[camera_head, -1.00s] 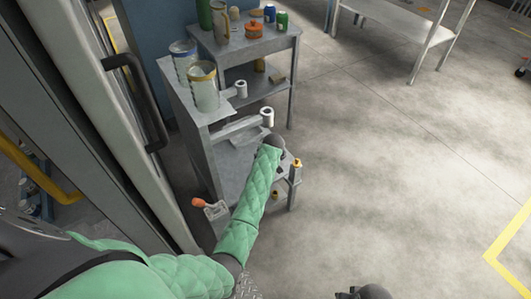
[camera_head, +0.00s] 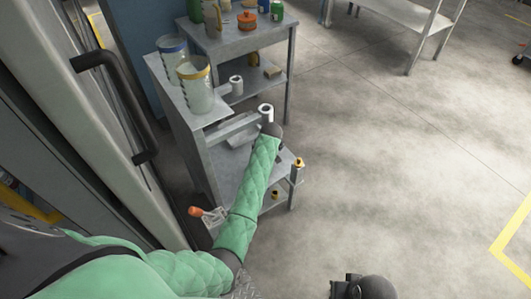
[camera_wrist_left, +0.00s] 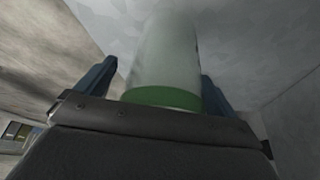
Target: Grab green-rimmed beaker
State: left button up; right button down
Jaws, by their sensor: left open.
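The green-rimmed beaker (camera_wrist_left: 165,75) shows in the left wrist view as a pale, cloudy cylinder with a green band at its near end. It stands between the two blue fingers of my left gripper (camera_wrist_left: 158,72), which are open on either side of it, with no clear contact. In the head view my green-sleeved left arm reaches to the grey shelf unit; its jaws are hidden there, and I cannot make out the green rim. A dark part at the bottom edge (camera_head: 365,288) may belong to my right arm; its jaws cannot be made out.
A blue-rimmed beaker (camera_head: 172,59) and a yellow-rimmed beaker (camera_head: 195,84) stand on the unit's top. An orange pot (camera_head: 247,20) and several containers stand on the table behind. A door handle (camera_head: 115,105) is at left.

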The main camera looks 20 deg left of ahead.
pick_arm(q)
jog(key=shift+s+a+r, duration=0.15)
jog(key=shift+a, duration=0.15)
jog(key=c, duration=1.1)
jog(key=shift+o, duration=0.2)
jog(key=shift+d, duration=0.15)
